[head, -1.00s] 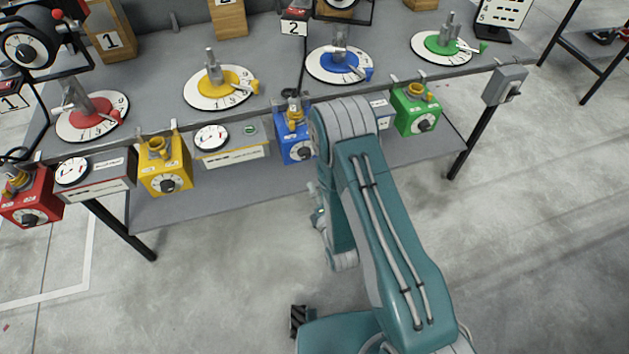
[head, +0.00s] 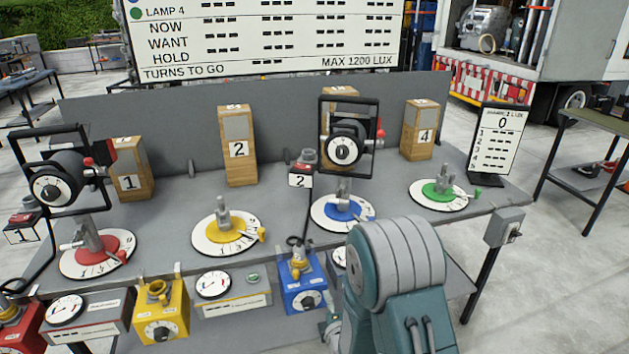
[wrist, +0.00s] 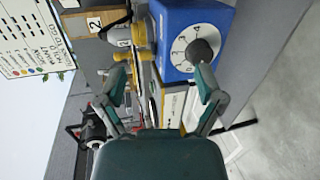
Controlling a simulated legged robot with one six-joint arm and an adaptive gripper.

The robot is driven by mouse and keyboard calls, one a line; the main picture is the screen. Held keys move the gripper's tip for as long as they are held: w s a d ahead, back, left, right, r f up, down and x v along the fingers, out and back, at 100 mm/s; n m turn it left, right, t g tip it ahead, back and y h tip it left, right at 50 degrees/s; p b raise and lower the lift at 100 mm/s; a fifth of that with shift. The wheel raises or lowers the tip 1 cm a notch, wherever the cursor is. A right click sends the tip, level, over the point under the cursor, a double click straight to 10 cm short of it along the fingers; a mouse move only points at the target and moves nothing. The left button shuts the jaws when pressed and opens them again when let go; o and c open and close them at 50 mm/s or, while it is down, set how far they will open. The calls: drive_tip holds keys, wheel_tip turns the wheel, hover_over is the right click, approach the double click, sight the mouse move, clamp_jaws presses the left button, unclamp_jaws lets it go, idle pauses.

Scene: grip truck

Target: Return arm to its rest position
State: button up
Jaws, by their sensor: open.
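My gripper (wrist: 160,88) is open and empty in the wrist view, its two fingers spread apart. The blue box (wrist: 194,38) with its dial is just beyond the fingers, with a dark round knob end near the right fingertip. Whether that fingertip touches it I cannot tell. In the head view my arm is folded at the bottom right, in front of the bench, and hides most of my gripper. The blue box (head: 303,290) hangs at the bench's front edge, left of my arm.
The bench (head: 285,212) carries dial discs in red, yellow (head: 227,232), blue and green (head: 442,193). A yellow box (head: 161,312) hangs on its front. Two lamps (head: 345,148) and numbered wooden blocks stand on it. Open floor (head: 560,270) lies at the right.

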drive_tip(key=s+d+r+m+g+h, duration=0.1)
drive_tip(key=s+d+r+m+g, duration=0.2)
drive_tip(key=r+m, duration=0.45)
drive_tip(key=s+d+r+m+g+h, duration=0.15)
drive_tip(key=s+d+r+m, duration=0.25)
drive_tip(key=r, duration=0.7)
drive_tip(key=s+d+r+m+g, duration=0.2)
drive_tip(key=s+m, duration=0.3)
drive_tip(key=s, duration=0.5)
drive_tip(key=s+d+r+m+g, duration=0.2)
drive_tip(key=s+r+m, duration=0.3)
drive_tip(key=s, duration=0.6)
drive_tip(key=shift+d+g+h, duration=0.35)
drive_tip(key=shift+d+h, duration=0.1)
